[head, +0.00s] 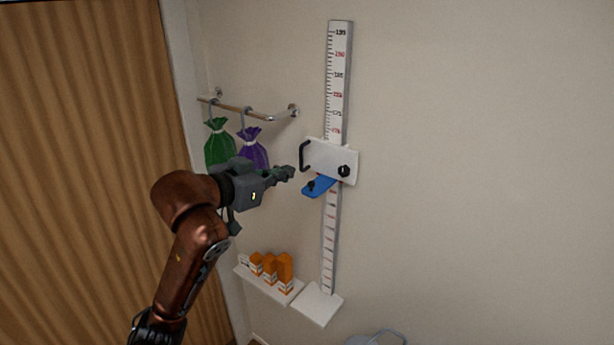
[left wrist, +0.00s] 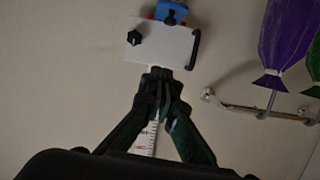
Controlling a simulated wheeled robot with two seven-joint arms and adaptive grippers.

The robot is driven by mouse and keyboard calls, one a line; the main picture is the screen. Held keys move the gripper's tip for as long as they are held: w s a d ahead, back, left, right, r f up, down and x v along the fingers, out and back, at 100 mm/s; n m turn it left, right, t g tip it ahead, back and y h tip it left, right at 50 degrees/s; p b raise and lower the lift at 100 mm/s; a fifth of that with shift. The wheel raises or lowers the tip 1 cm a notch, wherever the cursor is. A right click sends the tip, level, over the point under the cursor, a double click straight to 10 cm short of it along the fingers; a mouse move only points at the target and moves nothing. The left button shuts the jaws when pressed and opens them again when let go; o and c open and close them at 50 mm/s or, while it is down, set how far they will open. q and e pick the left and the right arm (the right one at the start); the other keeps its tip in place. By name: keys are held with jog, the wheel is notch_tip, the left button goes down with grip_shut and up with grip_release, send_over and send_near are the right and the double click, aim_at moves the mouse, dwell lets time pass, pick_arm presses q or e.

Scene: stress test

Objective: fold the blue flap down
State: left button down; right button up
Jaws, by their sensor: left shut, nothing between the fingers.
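The blue flap (head: 321,186) juts out under a white sliding block (head: 328,160) on a wall-mounted height scale (head: 330,235). A small dark knob sits on the flap. In the left wrist view the flap (left wrist: 172,12) shows only partly, at the top edge beyond the block (left wrist: 160,42). The block carries a black handle and a black knob. My left gripper (head: 289,173) is shut and empty, left of the block and flap, apparently apart from both. Its closed fingertips (left wrist: 159,76) appear just short of the block in the wrist view. My right gripper is not in view.
A wall rail (head: 248,108) holds a green bag (head: 218,148) and a purple bag (head: 254,147), close behind my left arm. Orange boxes (head: 270,268) stand on a low shelf (head: 266,287) beside the scale's white base plate (head: 317,304). The wall to the right is clear.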

pick_arm(q)
jog(key=p, duration=0.5)
send_over(308, 195)
notch_tip(308, 195, down, 6)
jog(key=shift+r, duration=0.25)
jog(key=shift+f+p, duration=0.35)
jog(key=shift+f, duration=0.3)
jog(key=shift+a, duration=0.1)
